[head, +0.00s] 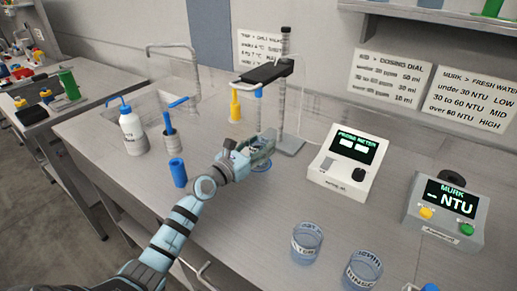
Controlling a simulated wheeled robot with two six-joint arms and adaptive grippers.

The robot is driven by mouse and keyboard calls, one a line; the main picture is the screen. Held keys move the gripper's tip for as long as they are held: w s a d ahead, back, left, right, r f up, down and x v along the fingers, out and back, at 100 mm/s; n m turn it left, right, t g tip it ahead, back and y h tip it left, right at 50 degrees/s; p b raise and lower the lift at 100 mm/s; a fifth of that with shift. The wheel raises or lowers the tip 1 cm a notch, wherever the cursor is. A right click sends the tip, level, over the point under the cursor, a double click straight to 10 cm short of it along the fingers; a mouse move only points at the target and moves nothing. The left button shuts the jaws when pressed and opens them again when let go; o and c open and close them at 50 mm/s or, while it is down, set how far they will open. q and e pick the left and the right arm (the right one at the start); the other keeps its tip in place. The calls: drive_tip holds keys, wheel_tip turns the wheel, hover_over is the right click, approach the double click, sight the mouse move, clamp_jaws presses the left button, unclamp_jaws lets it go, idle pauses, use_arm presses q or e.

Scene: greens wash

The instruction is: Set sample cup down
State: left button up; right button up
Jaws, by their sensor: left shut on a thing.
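My left gripper (262,148) reaches in from the left to the middle of the bench, in front of the stand. It is shut on a mostly hidden thing, likely the sample cup. A bluish round edge (262,167) shows just below the fingers; I cannot tell whether it touches the bench. Two clear labelled cups stand upright at the front right: one cup (307,243) and another (363,270) beside it. My right gripper is not in view.
A stand (289,145) with a dark arm and a yellow funnel-like piece (235,105) is behind the gripper. The probe meter (347,165) and MURK meter (444,212) stand right. A wash bottle (131,130) and blue cylinder (178,172) stand left.

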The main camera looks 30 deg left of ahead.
use_arm(q)
drive_tip(key=shift+r, duration=0.1)
drive_tip(key=shift+f, duration=0.2)
drive_tip(key=o, duration=1.2)
